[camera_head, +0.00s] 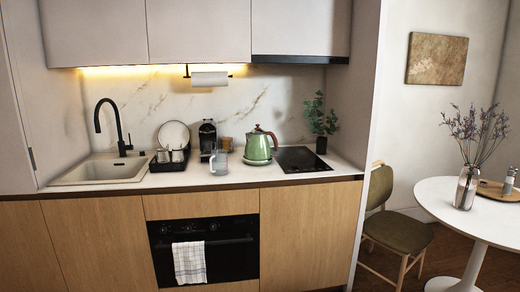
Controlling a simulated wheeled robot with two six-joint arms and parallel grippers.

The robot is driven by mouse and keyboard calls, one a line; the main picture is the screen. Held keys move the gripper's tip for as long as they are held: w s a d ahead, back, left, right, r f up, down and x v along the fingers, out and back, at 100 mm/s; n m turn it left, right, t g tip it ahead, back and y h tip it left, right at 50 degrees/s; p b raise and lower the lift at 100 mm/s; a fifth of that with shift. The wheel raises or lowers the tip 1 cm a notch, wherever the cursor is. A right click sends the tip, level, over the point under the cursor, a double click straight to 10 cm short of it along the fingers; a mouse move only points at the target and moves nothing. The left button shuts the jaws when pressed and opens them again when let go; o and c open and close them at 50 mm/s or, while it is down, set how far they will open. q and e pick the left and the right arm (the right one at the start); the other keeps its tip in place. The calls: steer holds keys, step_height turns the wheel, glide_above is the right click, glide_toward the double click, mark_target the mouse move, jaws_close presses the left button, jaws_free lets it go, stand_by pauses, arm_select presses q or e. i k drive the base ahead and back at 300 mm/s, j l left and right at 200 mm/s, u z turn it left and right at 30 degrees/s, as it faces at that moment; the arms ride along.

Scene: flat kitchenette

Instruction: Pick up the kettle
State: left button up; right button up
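A green kettle (258,147) with a reddish-brown handle stands upright on a round green base (257,162) on the kitchen counter, right of the middle. A clear glass jug (219,163) stands just left of it and a little nearer the front edge. Neither of my grippers shows in the head view, so I cannot see whether they are open or shut.
A dark cooktop (302,159) lies right of the kettle, with a potted plant (321,122) behind. A coffee machine (208,139), dish rack (169,159) and sink (103,169) are left. A chair (388,220) and round white table (440,200) stand at right.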

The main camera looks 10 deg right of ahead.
mark_target(258, 147)
steer(key=i+z, duration=0.15)
steer(key=z, duration=0.25)
steer(key=i+z, duration=0.2)
steer(key=z, duration=0.2)
steer(key=i+j+z, duration=0.1)
steer(key=z, duration=0.3)
steer(key=i, duration=0.05)
